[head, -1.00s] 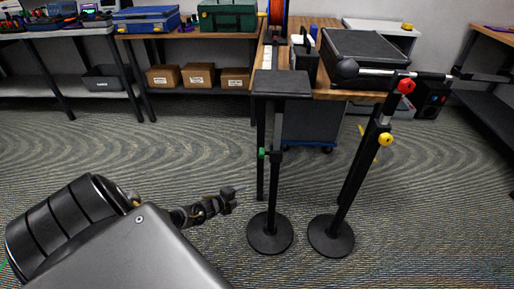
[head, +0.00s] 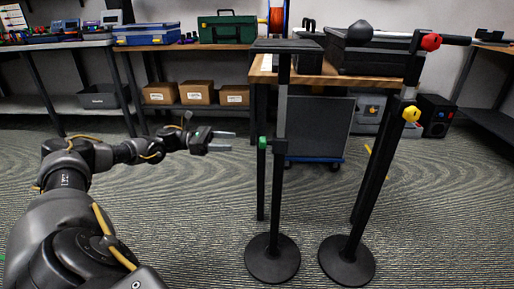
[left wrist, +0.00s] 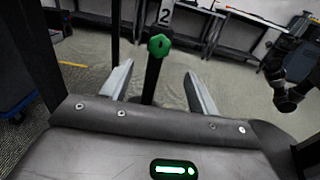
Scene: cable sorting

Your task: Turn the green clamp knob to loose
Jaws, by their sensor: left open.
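The green clamp knob (head: 262,142) sits on the side of a black upright stand (head: 278,190) with a flat top plate. In the left wrist view the green knob (left wrist: 159,45) shows on its black post, beyond and between my finger tips. My left gripper (head: 222,141) is open and empty, to the left of the knob and at about its height, with a gap between them. Its two fingers (left wrist: 158,85) are spread wide in the left wrist view. My right gripper is not in view.
A second stand beside it carries a red knob (head: 431,41) and a yellow knob (head: 411,114). Behind stand a wooden workbench (head: 262,72) and shelves with cardboard boxes (head: 194,93). The carpet (head: 190,215) left of the stands is clear.

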